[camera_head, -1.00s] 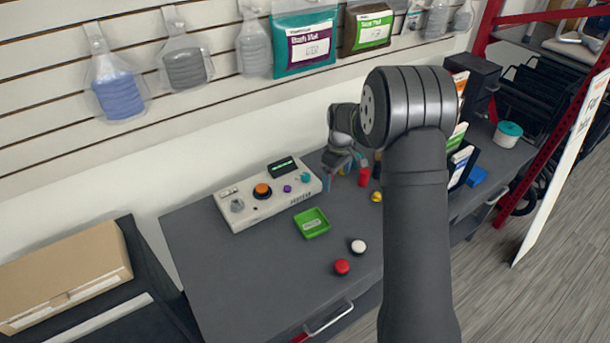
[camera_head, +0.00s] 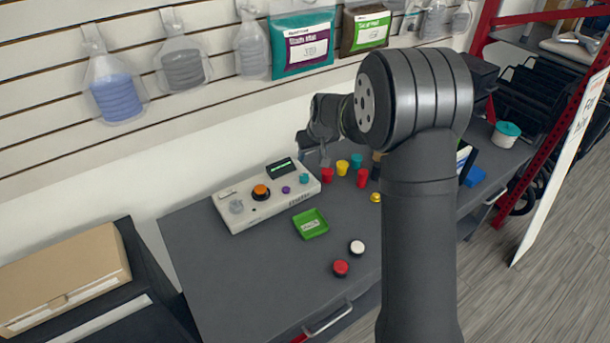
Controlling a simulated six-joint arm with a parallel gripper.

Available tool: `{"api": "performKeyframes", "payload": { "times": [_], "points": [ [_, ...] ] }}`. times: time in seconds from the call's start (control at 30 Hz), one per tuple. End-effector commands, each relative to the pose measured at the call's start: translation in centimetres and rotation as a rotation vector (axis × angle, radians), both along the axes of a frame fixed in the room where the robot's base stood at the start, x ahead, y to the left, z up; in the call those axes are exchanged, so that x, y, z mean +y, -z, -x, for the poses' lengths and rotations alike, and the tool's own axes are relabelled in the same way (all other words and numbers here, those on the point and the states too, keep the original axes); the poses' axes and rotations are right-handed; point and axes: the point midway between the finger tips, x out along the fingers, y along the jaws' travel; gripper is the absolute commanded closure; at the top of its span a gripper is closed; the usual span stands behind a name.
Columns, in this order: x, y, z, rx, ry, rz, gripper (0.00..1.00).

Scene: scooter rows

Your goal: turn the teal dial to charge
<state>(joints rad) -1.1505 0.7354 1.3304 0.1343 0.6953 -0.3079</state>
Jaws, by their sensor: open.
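A pale control box (camera_head: 240,222) sits on the grey cabinet top against the wall. It carries a small teal dial (camera_head: 304,178) at its right end, a purple knob (camera_head: 286,190), a larger orange knob (camera_head: 261,191), a grey knob (camera_head: 236,206) and a dark display with a green readout (camera_head: 280,170). My gripper (camera_head: 314,161) is open and appears just behind and above the box's right end, near the teal dial and apart from it in the picture. Its fingers are small and partly hard to make out. The dial's markings are too small to read.
Red, yellow and teal cups (camera_head: 342,167) stand right of the box. The cabinet's left front (camera_head: 220,280) is clear. Bagged goods hang above.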

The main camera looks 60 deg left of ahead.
Motion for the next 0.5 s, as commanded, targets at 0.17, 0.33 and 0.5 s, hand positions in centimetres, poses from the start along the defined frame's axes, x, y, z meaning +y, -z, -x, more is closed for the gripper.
{"api": "performKeyframes", "payload": {
  "times": [0.17, 0.33, 0.5],
  "points": [
    [1.3, 3.4, -0.2, 0.001, -0.002, 0.004, 0.48],
    [2.5, 6.4, -0.5, -0.001, -0.003, 0.003, 0.48],
    [3.7, 9.3, -0.7, -0.001, -0.003, 0.003, 0.48]
  ]
}}
